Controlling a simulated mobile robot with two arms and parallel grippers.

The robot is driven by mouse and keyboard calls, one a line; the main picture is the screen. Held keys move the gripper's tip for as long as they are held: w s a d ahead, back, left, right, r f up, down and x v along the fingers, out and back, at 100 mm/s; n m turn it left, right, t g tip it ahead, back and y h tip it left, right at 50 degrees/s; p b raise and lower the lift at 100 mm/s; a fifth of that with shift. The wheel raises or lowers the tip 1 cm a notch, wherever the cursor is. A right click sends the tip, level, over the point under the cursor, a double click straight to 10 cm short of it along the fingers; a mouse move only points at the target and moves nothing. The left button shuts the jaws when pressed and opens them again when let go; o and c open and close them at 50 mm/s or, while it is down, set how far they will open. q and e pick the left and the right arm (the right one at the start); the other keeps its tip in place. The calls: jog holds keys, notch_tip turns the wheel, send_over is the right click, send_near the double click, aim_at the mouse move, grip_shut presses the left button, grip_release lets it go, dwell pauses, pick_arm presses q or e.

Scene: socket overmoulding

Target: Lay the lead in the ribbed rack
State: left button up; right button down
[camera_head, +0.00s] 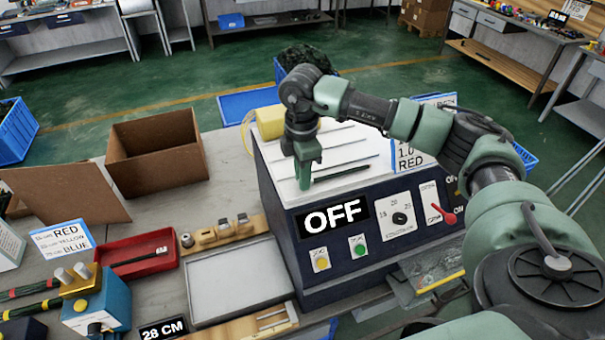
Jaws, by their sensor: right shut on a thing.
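My right gripper (304,183) points down over the white ribbed rack (290,148), which forms the top of a dark machine. It is shut on a thin black lead (342,172), which stretches to the right from the fingers, low over the rack and roughly along its ribs. The fingers hide the lead's near end, and I cannot tell whether the lead touches the rack. My left gripper is not in view.
The machine's front has an OFF display (334,219), buttons and a red lever (443,214). Left of it are an empty grey tray (240,284), a red tray (110,253) holding a dark piece, and a blue fixture (112,306). An open cardboard box (158,160) stands behind.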

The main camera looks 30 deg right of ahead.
jog(key=c, duration=1.3)
grip_release()
jog(key=shift+o, duration=0.2)
